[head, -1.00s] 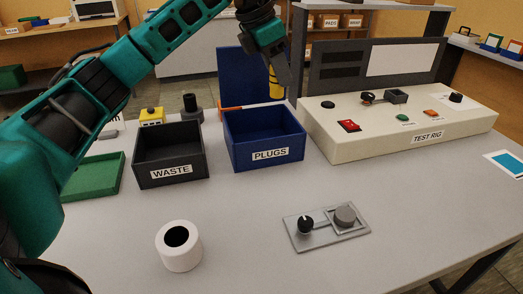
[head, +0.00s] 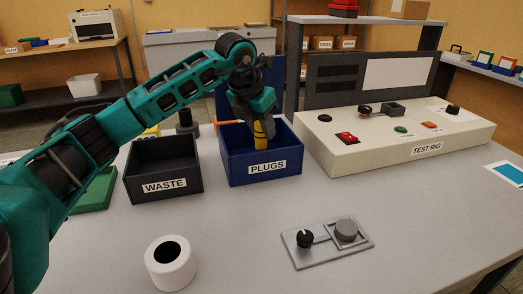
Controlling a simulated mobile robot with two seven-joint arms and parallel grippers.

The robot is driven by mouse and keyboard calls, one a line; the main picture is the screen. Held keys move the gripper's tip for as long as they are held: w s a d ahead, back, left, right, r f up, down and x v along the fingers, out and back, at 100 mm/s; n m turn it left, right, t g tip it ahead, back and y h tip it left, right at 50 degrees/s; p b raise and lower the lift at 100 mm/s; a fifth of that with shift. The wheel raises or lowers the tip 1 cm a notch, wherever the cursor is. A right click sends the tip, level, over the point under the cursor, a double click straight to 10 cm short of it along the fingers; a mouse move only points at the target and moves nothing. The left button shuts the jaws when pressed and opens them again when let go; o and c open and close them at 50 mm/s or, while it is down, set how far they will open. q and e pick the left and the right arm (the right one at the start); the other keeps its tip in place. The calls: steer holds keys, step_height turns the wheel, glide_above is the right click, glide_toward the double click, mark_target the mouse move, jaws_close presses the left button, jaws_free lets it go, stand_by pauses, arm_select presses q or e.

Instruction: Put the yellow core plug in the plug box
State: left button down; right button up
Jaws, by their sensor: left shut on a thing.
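The yellow core plug (head: 260,137) is a small upright yellow cylinder. My left gripper (head: 259,121) is shut on its upper part and points down. The plug box is the blue open box labelled PLUGS (head: 262,167). Whether the plug touches anything inside cannot be told, as the front wall hides the box floor. My right gripper is not in view.
A black WASTE box (head: 163,184) stands left of the blue box. The white test rig (head: 400,140) is at the right. A white roll (head: 170,263) and a grey plate with knobs (head: 327,242) are in front. The front right of the table is clear.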

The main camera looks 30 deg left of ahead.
mark_target(259, 140)
arm_select(q)
steer(key=shift+f+b, duration=0.3)
steer(key=shift+f, duration=2.5)
steer(key=shift+f, duration=0.1)
steer(key=c, duration=1.1)
jaws_free()
steer(key=shift+o, duration=0.2)
steer(key=shift+r, duration=0.3)
steer(key=p+v, duration=0.1)
steer(key=v, duration=1)
steer(key=shift+s+r, duration=0.15)
steer(key=shift+r, duration=0.2)
